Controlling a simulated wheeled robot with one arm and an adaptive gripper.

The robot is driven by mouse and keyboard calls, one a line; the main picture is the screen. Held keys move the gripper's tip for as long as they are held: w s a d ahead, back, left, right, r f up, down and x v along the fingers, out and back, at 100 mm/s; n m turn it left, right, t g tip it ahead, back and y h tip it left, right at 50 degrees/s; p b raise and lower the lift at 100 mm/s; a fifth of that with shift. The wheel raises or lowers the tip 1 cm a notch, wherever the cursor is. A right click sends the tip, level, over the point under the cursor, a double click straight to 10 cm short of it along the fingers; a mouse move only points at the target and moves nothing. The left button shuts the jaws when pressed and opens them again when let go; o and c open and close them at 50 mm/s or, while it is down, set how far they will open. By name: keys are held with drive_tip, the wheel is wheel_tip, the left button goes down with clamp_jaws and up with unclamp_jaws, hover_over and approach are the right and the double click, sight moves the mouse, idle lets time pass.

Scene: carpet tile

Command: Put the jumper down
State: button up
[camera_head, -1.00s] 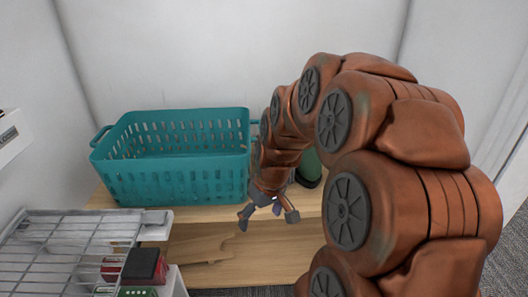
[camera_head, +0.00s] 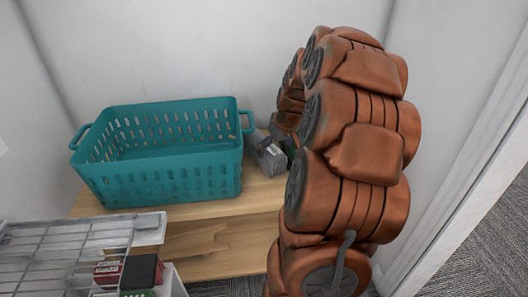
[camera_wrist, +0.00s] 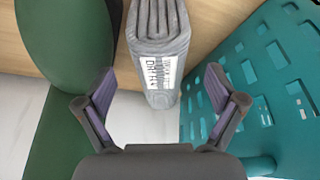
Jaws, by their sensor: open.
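The jumper (camera_wrist: 160,40) is a grey folded bundle with a white printed label, seen in the wrist view on the light wood surface. It also shows in the head view (camera_head: 267,156), standing just right of the teal basket. My gripper (camera_wrist: 160,92) is open, with one finger on each side of the jumper's near end in the picture and a visible gap on both sides.
The teal basket (camera_head: 165,180) stands on the wooden cabinet (camera_head: 225,207), close to the jumper; its wall shows at right in the wrist view. A dark green object (camera_wrist: 65,45) is on the other side. A wire rack (camera_head: 60,255) stands front left. White walls close in behind.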

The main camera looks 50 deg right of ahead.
drive_tip(key=shift+w+d+b, duration=0.1)
drive_tip(key=shift+w+d, duration=0.15)
drive_tip(key=shift+w, duration=0.7)
drive_tip(key=shift+w+d+b, duration=0.15)
drive_tip(key=shift+w+d, duration=0.1)
drive_tip(key=shift+w, duration=0.65)
drive_tip(key=shift+w+d+b, duration=0.1)
drive_tip(key=shift+w+d, duration=0.15)
drive_tip(key=shift+w, duration=0.7)
drive_tip(key=b+x, duration=0.1)
drive_tip(key=x, duration=0.4)
drive_tip(key=shift+c, duration=0.4)
drive_tip(key=c, duration=1.6)
